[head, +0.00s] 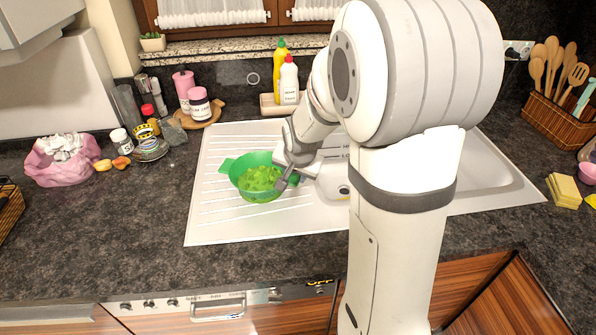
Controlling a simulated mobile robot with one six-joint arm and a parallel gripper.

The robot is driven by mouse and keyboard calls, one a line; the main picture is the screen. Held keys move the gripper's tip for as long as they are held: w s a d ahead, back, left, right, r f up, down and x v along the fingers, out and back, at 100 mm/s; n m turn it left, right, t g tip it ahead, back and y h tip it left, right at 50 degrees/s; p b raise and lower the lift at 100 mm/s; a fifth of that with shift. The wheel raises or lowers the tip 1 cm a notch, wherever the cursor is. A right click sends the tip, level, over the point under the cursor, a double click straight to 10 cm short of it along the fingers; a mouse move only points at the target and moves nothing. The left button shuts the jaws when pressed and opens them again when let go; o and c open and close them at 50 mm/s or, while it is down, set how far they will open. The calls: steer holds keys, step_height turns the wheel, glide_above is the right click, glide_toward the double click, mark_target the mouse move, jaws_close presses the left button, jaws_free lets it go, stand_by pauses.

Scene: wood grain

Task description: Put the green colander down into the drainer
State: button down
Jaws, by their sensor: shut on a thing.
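The green colander (246,166) is over the ribbed white drainer (215,212) at the left of the sink unit. It has side handles and holds bright green leafy contents (260,179). My gripper (284,180) is at the colander's right side and is shut on its rim. The colander looks roughly level. I cannot tell whether its underside touches the drainer. My arm hides part of the drainer's right side and the middle of the sink unit.
The sink basin (495,180) is at the right, partly behind my arm. Yellow and white bottles (288,80) stand behind the drainer. Jars (199,104) and a pink bag (62,165) are at the left. A utensil basket (558,122) and sponges (563,190) are at the right.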

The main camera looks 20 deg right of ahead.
steer(key=c, duration=1)
jaws_free()
steer(key=shift+r, duration=0.15)
steer(key=d+v, duration=0.1)
steer(key=v, duration=1)
steer(key=s+a+n, duration=0.1)
steer(key=s+n, duration=0.1)
steer(key=s, duration=0.4)
steer(key=s+a+n+g, duration=0.1)
steer(key=s+a+n, duration=0.1)
steer(key=s, duration=0.4)
steer(key=s+a+f+n+g, duration=0.1)
steer(key=s+a+n, duration=0.1)
steer(key=s, duration=0.4)
steer(key=shift+s+f+n+y+b, duration=0.15)
steer(key=shift+n+y+b, duration=0.15)
steer(key=shift+n, duration=0.5)
